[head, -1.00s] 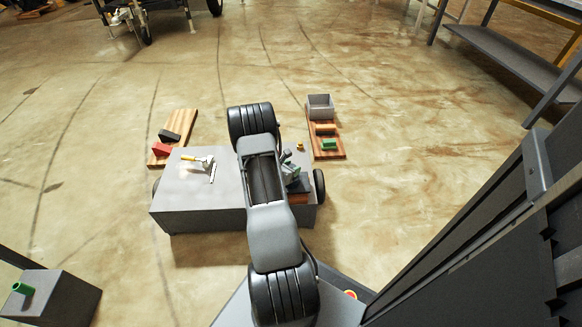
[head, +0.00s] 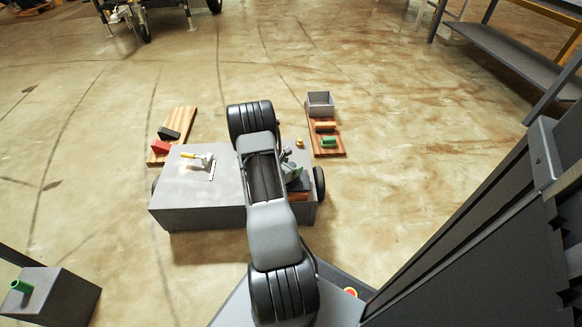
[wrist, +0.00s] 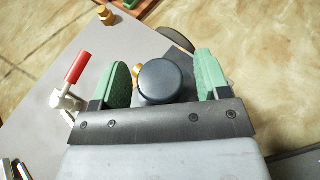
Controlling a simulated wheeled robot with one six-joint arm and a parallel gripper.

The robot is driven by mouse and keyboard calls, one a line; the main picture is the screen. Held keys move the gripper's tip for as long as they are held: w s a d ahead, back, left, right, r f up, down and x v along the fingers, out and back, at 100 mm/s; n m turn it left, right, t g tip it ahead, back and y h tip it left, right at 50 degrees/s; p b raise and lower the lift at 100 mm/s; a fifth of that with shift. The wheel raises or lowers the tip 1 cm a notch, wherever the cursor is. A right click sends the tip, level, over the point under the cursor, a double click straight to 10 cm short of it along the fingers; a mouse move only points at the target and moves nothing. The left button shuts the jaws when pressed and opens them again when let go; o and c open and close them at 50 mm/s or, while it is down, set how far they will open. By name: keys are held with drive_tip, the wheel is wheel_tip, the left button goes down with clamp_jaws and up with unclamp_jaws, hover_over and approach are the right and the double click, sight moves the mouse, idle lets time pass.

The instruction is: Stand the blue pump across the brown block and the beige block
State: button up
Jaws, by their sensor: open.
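The blue pump (wrist: 160,80) shows in the wrist view as a dark blue round top with a gold-coloured part behind it. My gripper (wrist: 168,72) is open, with its green fingers on either side of the pump and narrow gaps visible. In the head view my gripper (head: 289,168) is over the right end of the grey bench, and the pump cannot be made out there.
The grey bench (head: 195,190) carries a yellow-handled clamp (head: 190,155); the wrist view shows a red-handled clamp (wrist: 75,68) and a brass knob (wrist: 106,15). A green block (head: 329,142) and grey bin (head: 320,104) are on the right. A red block (head: 161,147) is left.

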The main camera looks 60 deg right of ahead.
drive_tip(key=shift+r, duration=0.1)
drive_tip(key=shift+r+p, duration=0.4)
drive_tip(key=shift+p, duration=0.1)
drive_tip(key=a+r+m+t+y+p, duration=0.1)
drive_tip(key=a+r+m+y, duration=0.3)
drive_tip(key=a+r, duration=0.5)
drive_tip(key=a+r+m+t+y+p, duration=0.1)
drive_tip(key=a+r+m+y, duration=0.4)
drive_tip(key=a, duration=1.5)
drive_tip(key=a+r+m+t+y+p, duration=0.1)
drive_tip(key=a+r+m+t+y, duration=0.2)
drive_tip(key=a+r+m, duration=0.4)
drive_tip(key=a+r+y, duration=0.1)
drive_tip(key=a+r, duration=0.6)
drive_tip(key=shift+s+a+p, duration=0.3)
